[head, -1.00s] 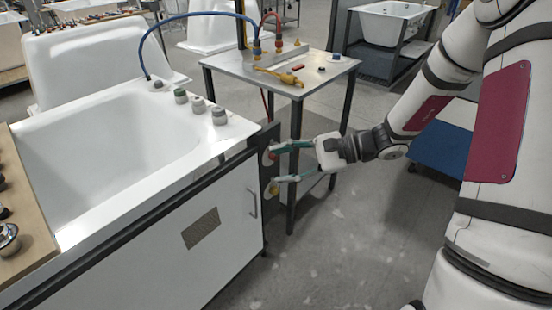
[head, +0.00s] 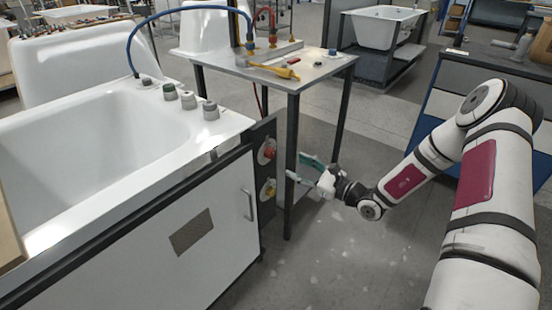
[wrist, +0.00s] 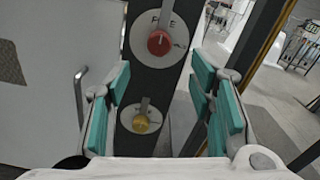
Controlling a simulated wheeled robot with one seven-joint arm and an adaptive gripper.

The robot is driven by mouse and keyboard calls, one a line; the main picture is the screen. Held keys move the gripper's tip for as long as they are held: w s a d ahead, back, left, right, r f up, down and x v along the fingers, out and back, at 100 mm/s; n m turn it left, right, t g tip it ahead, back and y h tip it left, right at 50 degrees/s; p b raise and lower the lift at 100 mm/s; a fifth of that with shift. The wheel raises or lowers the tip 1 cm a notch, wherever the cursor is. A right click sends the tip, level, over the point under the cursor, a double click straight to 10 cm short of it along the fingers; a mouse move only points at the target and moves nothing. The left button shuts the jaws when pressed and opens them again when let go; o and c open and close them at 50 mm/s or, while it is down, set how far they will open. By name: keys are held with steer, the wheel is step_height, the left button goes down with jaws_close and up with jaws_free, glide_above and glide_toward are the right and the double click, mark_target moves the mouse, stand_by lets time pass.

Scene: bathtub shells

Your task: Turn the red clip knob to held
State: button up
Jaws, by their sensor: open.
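The red clip knob (wrist: 159,42) sits on a round pale dial plate on a dark upright panel, high in the wrist view; its label is only partly readable. In the head view the red knob (head: 269,151) is at the right end of the tub cabinet. In the wrist view the fingers (wrist: 160,95) stand either side of the panel.
The white cabinet (head: 150,250) with a bar handle (head: 249,204) adjoins the panel. A metal side table (head: 325,72) stands behind, its dark front leg (head: 291,150) close beside my fingers. Open floor (head: 310,260) lies in front.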

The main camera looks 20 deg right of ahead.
mark_target(273, 155)
steer(key=b+x, duration=0.2)
steer(key=x, duration=0.7)
steer(key=shift+w+a, duration=0.15)
steer(key=shift+a, duration=0.05)
steer(key=c, duration=1.2)
